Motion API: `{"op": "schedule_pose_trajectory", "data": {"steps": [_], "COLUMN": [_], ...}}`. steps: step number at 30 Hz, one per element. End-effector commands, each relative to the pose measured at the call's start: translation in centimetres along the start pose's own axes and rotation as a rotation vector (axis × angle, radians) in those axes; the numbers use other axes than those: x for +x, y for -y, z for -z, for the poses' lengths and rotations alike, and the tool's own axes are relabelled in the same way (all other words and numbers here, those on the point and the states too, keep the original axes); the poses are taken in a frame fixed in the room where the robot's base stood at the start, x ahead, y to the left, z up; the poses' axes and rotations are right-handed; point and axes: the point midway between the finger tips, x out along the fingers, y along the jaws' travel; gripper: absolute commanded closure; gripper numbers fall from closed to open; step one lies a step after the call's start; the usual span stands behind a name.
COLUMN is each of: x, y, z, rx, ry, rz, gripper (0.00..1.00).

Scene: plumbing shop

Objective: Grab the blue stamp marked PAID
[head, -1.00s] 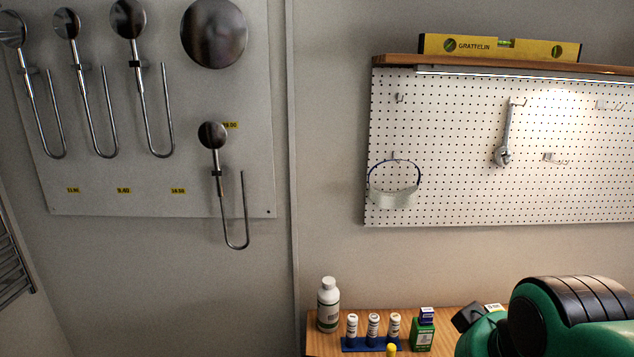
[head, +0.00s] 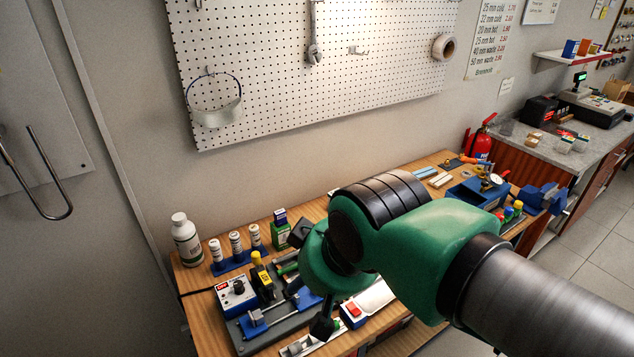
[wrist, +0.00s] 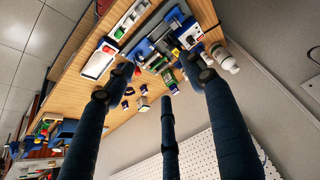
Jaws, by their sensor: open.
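I cannot pick out a blue stamp marked PAID; no such lettering is readable in either view. On the small bench, a small blue-topped item (head: 280,215) sits on or behind a green box (head: 281,236), but I cannot tell whether it is a stamp. My gripper (wrist: 165,80) shows in the wrist view with its dark fingers spread apart and nothing between them. Its fingers point toward the wooden bench and its small items. In the head view my green and black arm reaches over the bench and hides part of it.
The wooden bench (head: 203,279) carries a white bottle (head: 186,240), several white-capped tubes in a blue rack (head: 231,264), and a blue-and-grey device (head: 254,324). A pegboard (head: 300,90) hangs behind. A fire extinguisher (head: 480,140) stands between the bench and a grey counter (head: 510,133) with a till.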

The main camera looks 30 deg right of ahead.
Motion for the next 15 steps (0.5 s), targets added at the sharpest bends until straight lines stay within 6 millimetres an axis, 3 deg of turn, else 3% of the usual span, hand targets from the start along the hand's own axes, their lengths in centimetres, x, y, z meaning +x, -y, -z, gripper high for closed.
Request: {"op": "schedule_pose_trajectory", "data": {"steps": [8, 15], "x": [-0.1, -0.2], "y": [-0.1, -1.0], "z": [0.5, 3.5], "rx": [0.001, 0.005], "ry": [0.002, 0.020], "rz": [-0.001, -0.011], "gripper": [0.45, 0.45]}}
